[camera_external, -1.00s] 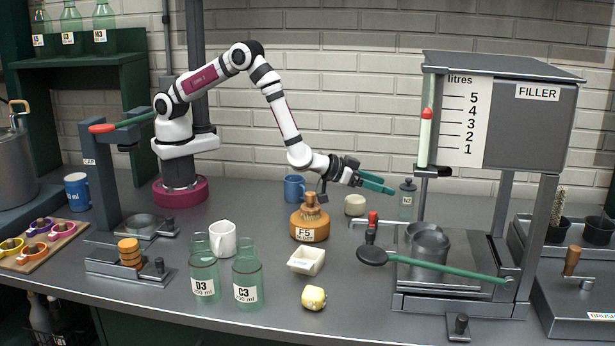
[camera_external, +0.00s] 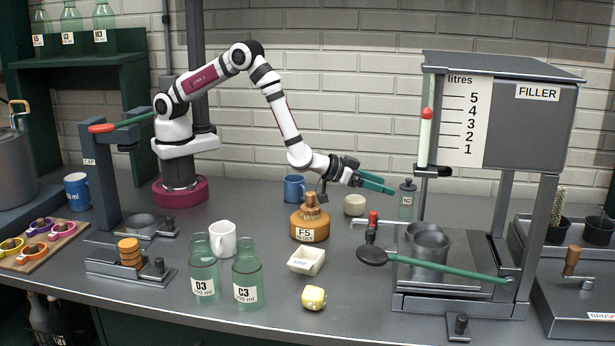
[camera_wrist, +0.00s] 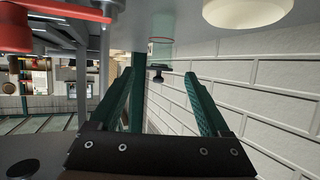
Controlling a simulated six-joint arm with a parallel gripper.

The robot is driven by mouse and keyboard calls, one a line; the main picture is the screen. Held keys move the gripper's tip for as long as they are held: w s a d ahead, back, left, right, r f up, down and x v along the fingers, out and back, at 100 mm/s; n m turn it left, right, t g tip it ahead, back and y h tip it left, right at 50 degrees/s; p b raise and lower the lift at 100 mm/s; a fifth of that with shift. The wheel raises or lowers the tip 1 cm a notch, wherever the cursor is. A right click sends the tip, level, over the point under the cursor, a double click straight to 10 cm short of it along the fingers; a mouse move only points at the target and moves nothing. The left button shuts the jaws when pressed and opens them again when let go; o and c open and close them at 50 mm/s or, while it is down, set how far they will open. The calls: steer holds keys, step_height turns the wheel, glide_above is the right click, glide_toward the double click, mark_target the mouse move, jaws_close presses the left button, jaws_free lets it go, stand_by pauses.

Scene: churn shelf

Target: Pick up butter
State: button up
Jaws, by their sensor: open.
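A small pale yellow lump (camera_external: 313,298), which looks like the butter, lies on the bench near its front edge in the external view. It is just in front of a white labelled dish (camera_external: 306,261). A cream round block (camera_external: 354,205) stands farther back, below my gripper; a pale round thing (camera_wrist: 247,10) at the top of the wrist view may be the same block. My gripper (camera_external: 387,187) is open and empty, with green fingers, well above and behind the yellow lump. In the wrist view my gripper (camera_wrist: 160,85) has its fingers spread apart with nothing between them.
The filler (camera_external: 530,120), with its long green lever (camera_external: 450,268), stands right of my gripper. A small bottle (camera_external: 407,200) is near the fingers.

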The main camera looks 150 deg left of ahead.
steer(key=shift+r, duration=0.1)
steer(key=shift+c, duration=0.2)
step_height(320, 180, up, 10)
steer(key=w+d+r+n+t+h, duration=0.1)
steer(key=w+d+n+t+h, duration=0.2)
steer(key=d+n, duration=0.6)
steer(key=w+d+n+t+h, duration=0.1)
steer(key=w+d+n+t, duration=0.3)
steer(key=d, duration=0.8)
steer(key=d+n+t+h, duration=0.1)
steer(key=d+n+h, duration=0.5)
steer(key=d+n, duration=0.8)
steer(key=m, duration=0.2)
glide_toward(308, 287)
steer(key=x, duration=0.6)
steer(key=shift+w+r, duration=0.15)
steer(key=x, duration=0.5)
steer(key=shift+w+f, duration=0.25)
steer(key=shift+f, duration=0.2)
steer(key=shift+r, duration=0.15)
steer(key=c, duration=1.2)
